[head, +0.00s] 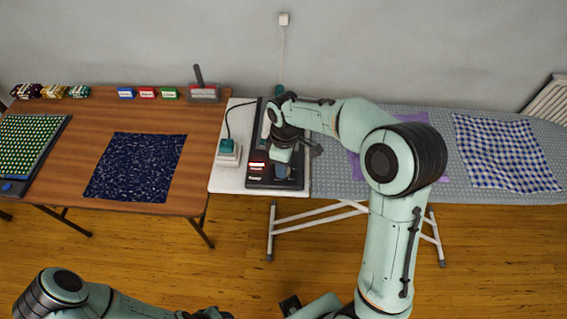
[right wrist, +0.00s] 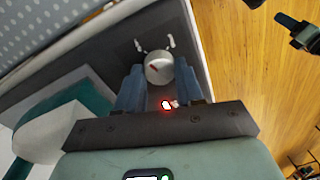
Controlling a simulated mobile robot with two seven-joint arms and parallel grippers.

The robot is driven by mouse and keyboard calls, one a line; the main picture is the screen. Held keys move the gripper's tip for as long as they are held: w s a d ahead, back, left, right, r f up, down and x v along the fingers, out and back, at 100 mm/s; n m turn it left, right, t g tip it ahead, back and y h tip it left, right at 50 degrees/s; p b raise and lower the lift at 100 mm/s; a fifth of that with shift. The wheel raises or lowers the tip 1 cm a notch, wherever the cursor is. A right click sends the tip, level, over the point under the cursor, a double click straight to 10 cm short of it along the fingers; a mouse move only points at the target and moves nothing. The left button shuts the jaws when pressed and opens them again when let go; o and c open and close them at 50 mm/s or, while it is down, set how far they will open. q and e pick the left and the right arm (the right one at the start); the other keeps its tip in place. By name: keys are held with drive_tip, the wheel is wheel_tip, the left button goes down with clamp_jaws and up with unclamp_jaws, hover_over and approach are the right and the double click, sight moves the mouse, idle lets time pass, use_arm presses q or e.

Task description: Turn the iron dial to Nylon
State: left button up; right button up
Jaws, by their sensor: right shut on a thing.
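The iron dial (right wrist: 158,68) is a round silver knob with a short red mark, set on a dark panel in the right wrist view. My right gripper (right wrist: 160,82) has its two blue fingers on either side of the knob and is shut on it. In the head view my right gripper (head: 283,169) is over the dark iron station (head: 257,180) and hides the dial. The dial's setting names cannot be read. A red light (right wrist: 167,104) glows beside the dial. My left arm shows at the bottom left of the head view; its gripper is not clearly seen.
The grey ironing board (head: 436,190) carries a purple cloth (head: 411,117) and a blue checked cloth (head: 505,152). A white box with a teal plug (head: 228,146) stands left of the station. The brown table (head: 210,120) holds a dark blue cloth (head: 135,167).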

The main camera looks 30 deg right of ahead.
drive_tip(key=o, duration=1)
drive_tip(key=shift+o, duration=0.2)
use_arm(q)
drive_tip(key=shift+w+r+p, duration=0.85)
drive_tip(key=shift+w+r, duration=0.1)
drive_tip(key=shift+r, duration=0.25)
use_arm(e)
wheel_tip(320, 180, up, 14)
drive_tip(key=shift+w+d+f, duration=0.25)
drive_tip(key=shift+w+d, duration=0.05)
use_arm(q)
drive_tip(key=shift+s, duration=0.1)
